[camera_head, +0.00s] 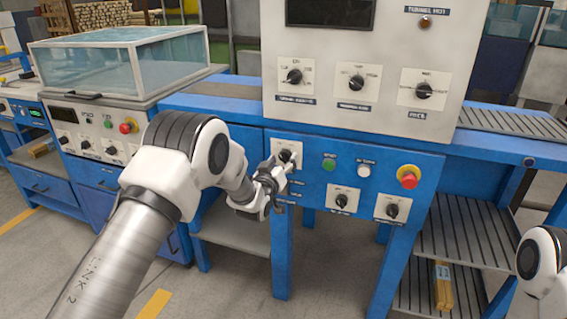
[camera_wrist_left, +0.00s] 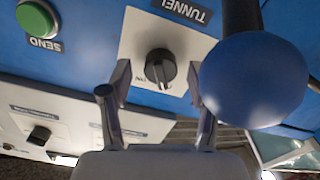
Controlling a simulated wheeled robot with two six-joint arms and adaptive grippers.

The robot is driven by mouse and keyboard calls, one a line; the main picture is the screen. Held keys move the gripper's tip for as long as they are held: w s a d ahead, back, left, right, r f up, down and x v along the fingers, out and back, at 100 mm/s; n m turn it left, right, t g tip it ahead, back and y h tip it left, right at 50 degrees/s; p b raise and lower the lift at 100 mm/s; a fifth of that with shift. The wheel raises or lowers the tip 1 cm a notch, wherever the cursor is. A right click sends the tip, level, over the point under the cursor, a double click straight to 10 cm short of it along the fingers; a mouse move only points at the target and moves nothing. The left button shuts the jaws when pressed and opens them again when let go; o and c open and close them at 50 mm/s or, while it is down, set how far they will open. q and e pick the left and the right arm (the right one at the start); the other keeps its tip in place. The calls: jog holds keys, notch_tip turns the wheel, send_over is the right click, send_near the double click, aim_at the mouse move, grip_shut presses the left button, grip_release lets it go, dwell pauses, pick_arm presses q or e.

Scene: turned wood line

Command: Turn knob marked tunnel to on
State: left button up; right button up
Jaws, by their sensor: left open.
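The knob marked tunnel is a black rotary knob (camera_wrist_left: 160,68) on a white plate (camera_wrist_left: 190,38). The TUNNEL label (camera_wrist_left: 182,10) appears upside down in the left wrist view. In the head view this knob (camera_head: 285,155) is at the upper left of the blue lower panel, partly covered by my gripper. My left gripper (camera_head: 284,168) is at the panel in front of it. In the left wrist view the open fingers of my left gripper (camera_wrist_left: 158,84) lie either side of the knob, with gaps visible. The small marks by the knob are too small to read surely. My right gripper is out of view.
A large blue ball (camera_wrist_left: 255,80) on a dark rod is close beside one left finger. The green SEND button (camera_wrist_left: 36,18) is near the plate. A red button (camera_head: 408,179) and two more knobs (camera_head: 342,200) (camera_head: 392,210) are on the lower panel.

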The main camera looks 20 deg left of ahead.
pick_arm(q)
jog(key=shift+w, duration=0.4)
jog(key=c, duration=1.1)
jog(key=shift+c, duration=0.2)
jog(key=shift+m, duration=0.4)
jog(key=m, duration=1.1)
jog(key=o, duration=1.1)
jog(key=shift+s, duration=0.1)
